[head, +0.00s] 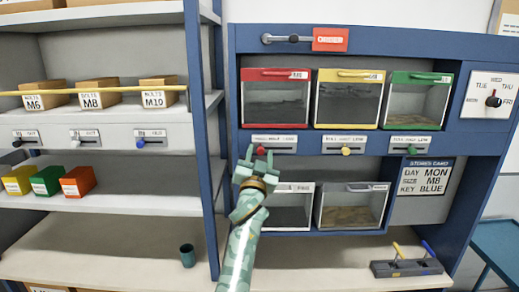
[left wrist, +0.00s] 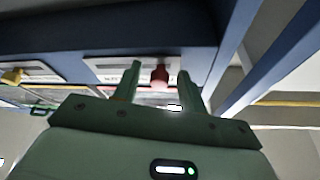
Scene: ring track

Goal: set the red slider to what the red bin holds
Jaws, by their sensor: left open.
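The red bin (head: 276,98) sits at the upper left of the blue rack, with a red rim and a see-through front. Its inside looks dark grey, and I cannot tell its fill level surely. Below it is the red slider (head: 262,150), with a label strip of levels too small to read surely. My left gripper (head: 260,154) is open at the slider, reaching up from below. In the left wrist view the red knob (left wrist: 160,76) stands between the two fingers (left wrist: 160,88), apart from both as far as I can see. The right gripper is not in view.
The yellow slider (head: 346,151) and green slider (head: 392,143) sit to the right on the same blue rail. Lower bins (head: 352,206) hang below it, close to my left arm. A dark cup (head: 187,255) stands on the bench at left.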

